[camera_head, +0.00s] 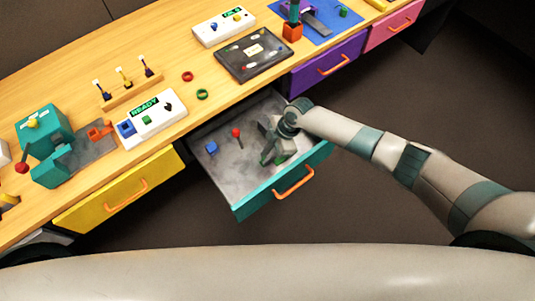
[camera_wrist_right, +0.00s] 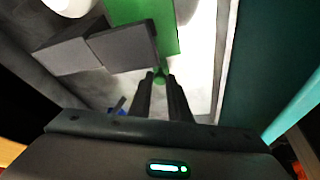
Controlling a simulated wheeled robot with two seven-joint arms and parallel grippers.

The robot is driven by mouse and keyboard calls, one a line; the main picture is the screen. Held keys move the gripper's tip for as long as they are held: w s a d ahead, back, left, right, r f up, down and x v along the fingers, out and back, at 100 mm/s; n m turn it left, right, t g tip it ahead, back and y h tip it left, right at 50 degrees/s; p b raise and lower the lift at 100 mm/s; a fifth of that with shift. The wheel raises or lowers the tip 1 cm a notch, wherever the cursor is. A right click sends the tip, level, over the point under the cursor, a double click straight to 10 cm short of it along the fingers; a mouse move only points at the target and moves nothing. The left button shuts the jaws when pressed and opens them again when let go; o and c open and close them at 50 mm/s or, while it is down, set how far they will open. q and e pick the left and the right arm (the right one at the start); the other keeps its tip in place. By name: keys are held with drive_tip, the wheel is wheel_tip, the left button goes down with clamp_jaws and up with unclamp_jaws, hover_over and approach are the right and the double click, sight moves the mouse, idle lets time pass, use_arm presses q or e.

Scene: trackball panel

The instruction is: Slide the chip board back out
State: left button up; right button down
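The open teal-fronted drawer (camera_head: 222,190) has a grey inside. My right gripper (camera_head: 268,158) reaches down into it beside grey pieces; its fingertips are hard to make out in the head view. In the right wrist view a green board (camera_wrist_right: 143,22), which looks like the chip board, stands against dark grey blocks (camera_wrist_right: 122,48). My right fingers (camera_wrist_right: 160,77) are close together there, with a small green part between their tips, and look shut on it. The board's far end is out of the picture. My left gripper is not in view.
A white READY panel (camera_head: 152,118) and a dark tray (camera_head: 253,54) stand on the wooden counter above. The closed yellow drawer (camera_head: 115,192) is at the left.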

drive_tip(key=s+a, duration=0.2)
drive_tip(key=a, duration=0.1)
drive_tip(key=s+a, duration=0.2)
drive_tip(key=a, duration=0.1)
drive_tip(key=s+a+p, duration=0.1)
drive_tip(key=s+a, duration=0.1)
drive_tip(key=a, duration=0.1)
drive_tip(key=shift+s+a, duration=0.15)
drive_tip(key=shift+s, duration=0.2)
drive_tip(key=c, duration=1.7)
unclamp_jaws()
drive_tip(key=shift+o, duration=0.2)
drive_tip(key=shift+r, duration=0.15)
drive_tip(key=shift+w+r, duration=0.1)
drive_tip(key=shift+r, duration=0.1)
drive_tip(key=b+v, duration=0.3)
drive_tip(key=v, duration=1.3)
drive_tip(key=shift+d+r, duration=0.2)
drive_tip(key=shift+r, duration=0.15)
